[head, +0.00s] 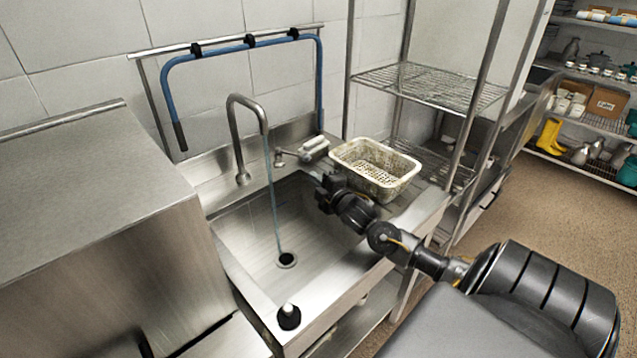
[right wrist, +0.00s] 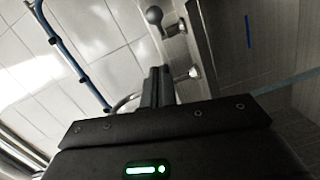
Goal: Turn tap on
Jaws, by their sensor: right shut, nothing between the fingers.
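The tap's curved metal spout (head: 236,125) rises at the back of the steel sink (head: 235,240). A thin bluish stream of water (head: 273,200) runs from the spout down to the drain (head: 286,260). A small metal fitting (head: 281,155), perhaps the tap's handle, sits to the right of the spout. My right gripper (head: 313,176) is over the sink's right side, below and right of that fitting. In the right wrist view its fingers (right wrist: 157,84) are shut and empty, near a ball-ended knob (right wrist: 153,16) and a metal fitting (right wrist: 193,72). My left gripper is out of view.
A dirty perforated basket (head: 375,165) stands on the ledge right of the sink, close to my right arm. A blue hose (head: 240,45) hangs on a rail behind. A black-topped object (head: 289,316) sits on the front rim. A wire rack (head: 430,85) stands at right.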

